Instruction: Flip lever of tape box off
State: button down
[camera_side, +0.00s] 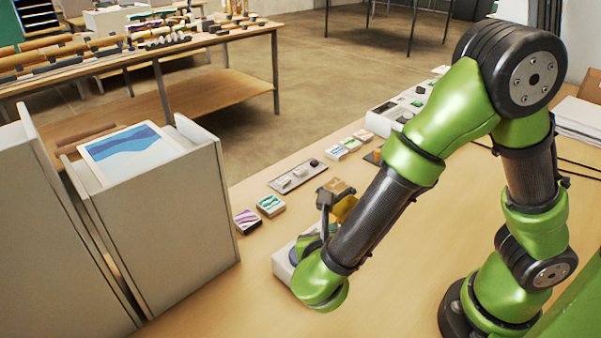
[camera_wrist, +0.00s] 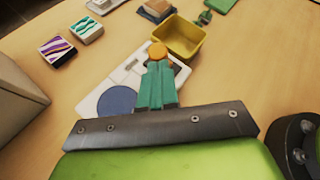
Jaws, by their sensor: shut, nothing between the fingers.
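A white box (camera_wrist: 92,103) with a round blue disc (camera_wrist: 117,100) on top lies below my gripper in the wrist view. It may be the tape box. Its edge also shows in the side view (camera_side: 282,262), mostly hidden behind my arm. My gripper (camera_wrist: 157,62) has teal fingers, closed together over the box's far part. An orange round knob (camera_wrist: 157,49) shows just beyond the fingertips; I cannot tell whether they touch. I cannot make out the lever or its position clearly.
A yellow open bin (camera_wrist: 182,38) stands just beyond the box. A purple-striped block (camera_wrist: 57,49) and a teal-patterned block (camera_wrist: 87,29) lie to the left. A grey panel with knobs (camera_side: 297,177) lies farther back. Tall grey cabinets (camera_side: 165,225) stand left; the front tabletop is clear.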

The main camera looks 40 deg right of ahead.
jog(key=shift+d+r+y, duration=0.3)
jog(key=shift+y, duration=0.1)
jog(key=shift+d+r, duration=0.15)
jog(key=shift+d, duration=0.1)
jog(key=shift+d+r, duration=0.35)
jog(key=shift+d, duration=0.3)
jog(key=shift+d+r, duration=0.25)
jog(key=shift+d, duration=0.55)
jog(key=shift+r, duration=0.2)
jog(key=shift+r, duration=0.6)
